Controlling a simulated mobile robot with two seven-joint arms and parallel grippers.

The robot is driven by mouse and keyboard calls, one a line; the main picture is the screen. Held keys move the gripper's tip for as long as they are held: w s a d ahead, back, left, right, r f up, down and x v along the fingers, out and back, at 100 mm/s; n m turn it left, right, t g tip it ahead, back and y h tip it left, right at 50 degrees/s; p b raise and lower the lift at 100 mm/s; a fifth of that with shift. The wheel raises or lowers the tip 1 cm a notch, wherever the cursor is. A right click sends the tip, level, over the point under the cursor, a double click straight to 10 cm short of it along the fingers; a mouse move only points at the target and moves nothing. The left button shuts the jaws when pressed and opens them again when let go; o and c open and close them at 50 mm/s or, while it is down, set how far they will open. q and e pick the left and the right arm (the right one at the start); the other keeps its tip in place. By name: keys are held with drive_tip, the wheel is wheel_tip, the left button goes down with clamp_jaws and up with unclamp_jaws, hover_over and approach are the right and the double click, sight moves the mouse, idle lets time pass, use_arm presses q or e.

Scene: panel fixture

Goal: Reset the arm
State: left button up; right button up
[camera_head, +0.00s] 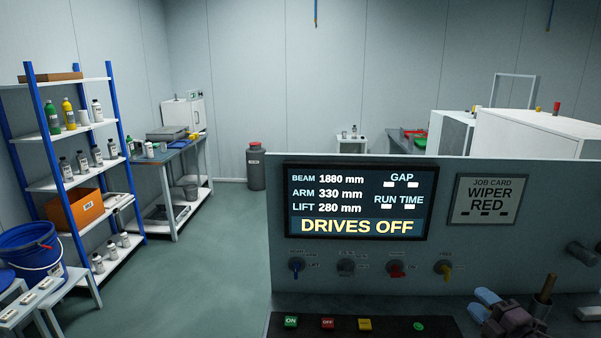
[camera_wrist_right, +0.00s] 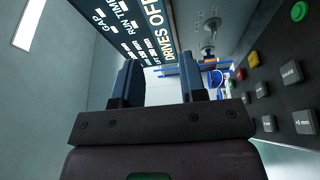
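The panel's screen (camera_head: 360,202) reads BEAM 1880 mm, ARM 330 mm, LIFT 280 mm and DRIVES OFF. Below it are a blue knob (camera_head: 296,266), a black knob (camera_head: 346,267), a red knob (camera_head: 396,269) and a yellow knob (camera_head: 443,268). On the ledge are a green ON button (camera_head: 290,322), a red OFF button (camera_head: 328,323), a yellow button (camera_head: 365,324) and a round green button (camera_head: 419,327). My right gripper (camera_head: 483,304) is right of these buttons, apart from them. In the wrist view it (camera_wrist_right: 160,82) is open and empty. My left gripper is out of view.
A brown upright cylinder (camera_head: 546,289) stands close to my right gripper. Blue shelving (camera_head: 111,128), a bench (camera_head: 180,146) and a blue bucket (camera_head: 30,250) are at left. The floor between is clear.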

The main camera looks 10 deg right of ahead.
drive_tip(key=s+a+f+m+g+h, duration=0.5)
drive_tip(key=s+a+f+m+g, duration=0.35)
drive_tip(key=a+m, duration=0.35)
drive_tip(key=s+a+m+g+y, duration=0.3)
drive_tip(key=s+a+m+g, duration=0.3)
drive_tip(key=s+a, duration=0.8)
use_arm(q)
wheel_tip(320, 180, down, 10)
drive_tip(key=b, duration=1)
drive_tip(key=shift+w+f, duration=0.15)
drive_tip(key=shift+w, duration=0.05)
use_arm(e)
drive_tip(key=w+f+t, duration=0.3)
drive_tip(key=f, duration=0.7)
drive_tip(key=w+d+f+n+t, duration=0.1)
drive_tip(key=w+f+t, duration=0.2)
drive_tip(key=f, duration=0.8)
drive_tip(key=shift+f+t+y, duration=0.2)
drive_tip(key=shift+t+y, duration=0.2)
drive_tip(key=shift+t, duration=0.15)
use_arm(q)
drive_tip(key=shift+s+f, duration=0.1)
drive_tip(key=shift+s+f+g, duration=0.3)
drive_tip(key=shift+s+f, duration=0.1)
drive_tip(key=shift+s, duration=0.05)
